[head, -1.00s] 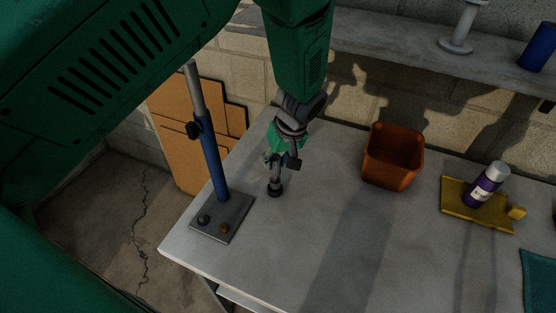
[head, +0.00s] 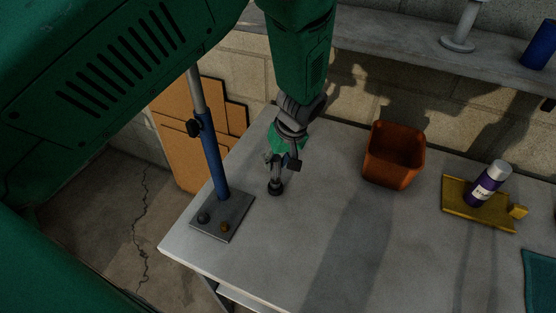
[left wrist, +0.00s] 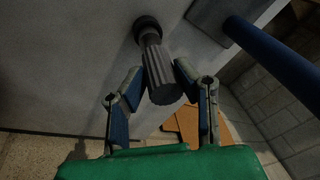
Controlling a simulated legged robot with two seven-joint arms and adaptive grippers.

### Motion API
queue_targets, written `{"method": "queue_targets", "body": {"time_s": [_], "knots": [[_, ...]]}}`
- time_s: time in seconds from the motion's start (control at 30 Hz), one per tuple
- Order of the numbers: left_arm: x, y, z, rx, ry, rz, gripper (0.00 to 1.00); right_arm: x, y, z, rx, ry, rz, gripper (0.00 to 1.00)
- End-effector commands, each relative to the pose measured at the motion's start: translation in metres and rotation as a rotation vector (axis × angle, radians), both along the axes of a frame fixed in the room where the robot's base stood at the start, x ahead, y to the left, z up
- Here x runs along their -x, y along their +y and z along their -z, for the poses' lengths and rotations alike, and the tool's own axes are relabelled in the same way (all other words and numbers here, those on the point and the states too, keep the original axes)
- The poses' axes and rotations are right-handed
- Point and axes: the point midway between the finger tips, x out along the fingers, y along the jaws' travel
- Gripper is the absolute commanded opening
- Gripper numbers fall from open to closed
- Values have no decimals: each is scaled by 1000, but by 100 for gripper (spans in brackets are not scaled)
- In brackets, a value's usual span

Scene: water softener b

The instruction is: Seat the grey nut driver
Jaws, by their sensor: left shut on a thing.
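The grey nut driver (left wrist: 160,75) has a ribbed handle and sits between the fingers of my left gripper (left wrist: 159,80) in the left wrist view. My left gripper (head: 276,167) is shut on the handle, with one finger on each side. A round black piece (left wrist: 147,25) is at the driver's far end, at the table surface. The black piece also shows in the head view (head: 275,188), directly below the gripper. I cannot tell whether it is part of the driver or a separate holder. My right gripper is not in view.
A blue post on a grey base plate (head: 232,213) stands close to the left of the gripper. The table's middle is clear.

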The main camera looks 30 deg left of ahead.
Motion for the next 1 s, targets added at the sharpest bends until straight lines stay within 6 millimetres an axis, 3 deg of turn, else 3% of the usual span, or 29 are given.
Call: {"method": "queue_targets", "body": {"time_s": [0.6, 0.63, 0.67, 1.0], "knots": [[0, 0, 16, 0, -1, 0, 0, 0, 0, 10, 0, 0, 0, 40], [0, 0, 16, 0, -1, 0, 37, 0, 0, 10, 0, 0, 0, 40], [0, 0, 15, 0, -1, 0, 47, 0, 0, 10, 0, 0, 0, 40], [0, 0, 15, 1, -1, 0, 51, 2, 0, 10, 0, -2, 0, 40]]}}
